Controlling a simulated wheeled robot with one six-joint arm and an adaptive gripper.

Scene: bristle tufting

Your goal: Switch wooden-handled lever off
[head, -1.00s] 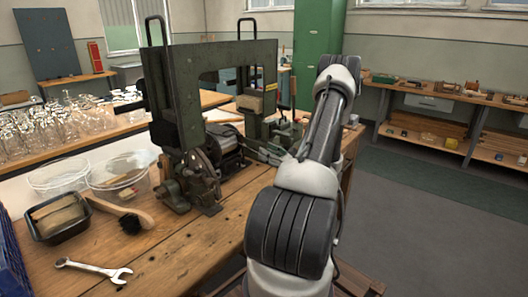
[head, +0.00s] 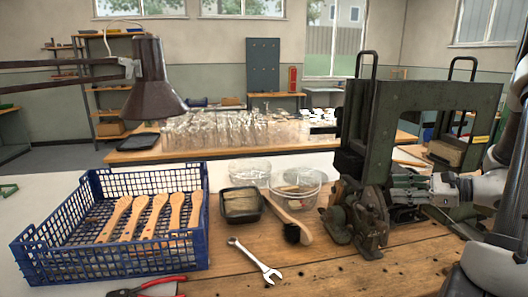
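The dark green tufting machine (head: 388,135) stands on the wooden bench at the right in the head view. My arm comes in from the right edge, and my gripper (head: 412,190) is at the machine's lower middle, just right of the gear mechanism (head: 358,215). The fingers blend into the grey metal parts there, so I cannot tell whether they are open or shut, or whether they touch anything. I cannot make out the wooden-handled lever; it may be hidden by the machine or my arm.
A blue crate (head: 115,268) with several wooden brush handles stands at the left under a lamp (head: 153,80). A spanner (head: 255,260), a brush (head: 290,222), a black tray (head: 240,206) and clear tubs (head: 297,186) lie left of the machine.

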